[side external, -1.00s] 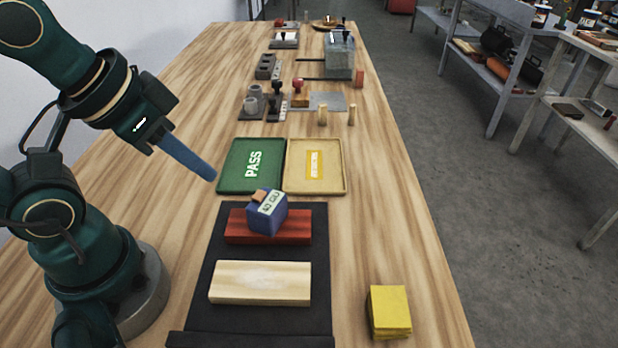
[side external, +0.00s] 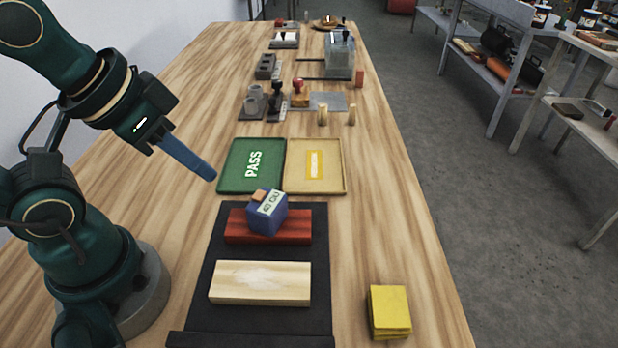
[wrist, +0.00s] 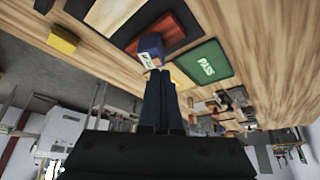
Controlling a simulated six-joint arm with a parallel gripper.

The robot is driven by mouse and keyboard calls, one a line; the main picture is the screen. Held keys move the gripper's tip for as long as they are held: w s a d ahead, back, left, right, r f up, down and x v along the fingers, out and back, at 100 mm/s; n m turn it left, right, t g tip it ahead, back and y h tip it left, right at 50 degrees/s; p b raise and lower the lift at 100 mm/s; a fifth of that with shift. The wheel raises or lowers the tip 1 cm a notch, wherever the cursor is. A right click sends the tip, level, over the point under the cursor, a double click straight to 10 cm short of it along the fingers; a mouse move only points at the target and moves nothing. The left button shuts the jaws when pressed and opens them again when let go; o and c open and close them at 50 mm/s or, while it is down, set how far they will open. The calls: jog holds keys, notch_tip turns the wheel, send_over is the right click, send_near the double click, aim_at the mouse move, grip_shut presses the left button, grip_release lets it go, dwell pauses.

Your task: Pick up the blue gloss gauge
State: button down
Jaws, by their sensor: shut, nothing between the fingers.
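The blue gloss gauge (side external: 265,217) is a small blue box with a pale display and an orange-brown top piece. It sits on the red lacquered block (side external: 296,229) on the black conveyor mat (side external: 262,333). My gripper (side external: 212,176) is shut and empty, up and to the left of the gauge, apart from it, near the green PASS tray. In the wrist view the gauge (wrist: 150,47) appears just beyond the tips of my closed fingers (wrist: 159,74), which hide a little of its lower edge.
A pale wooden block (side external: 260,284) lies on the mat's near part. The green PASS tray (side external: 235,178) and a yellow-labelled tray (side external: 335,180) stand behind the mat. A yellow pad stack (side external: 389,311) lies at right. Stamps, pegs and a clear container (side external: 340,56) stand farther back.

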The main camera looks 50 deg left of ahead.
grip_release()
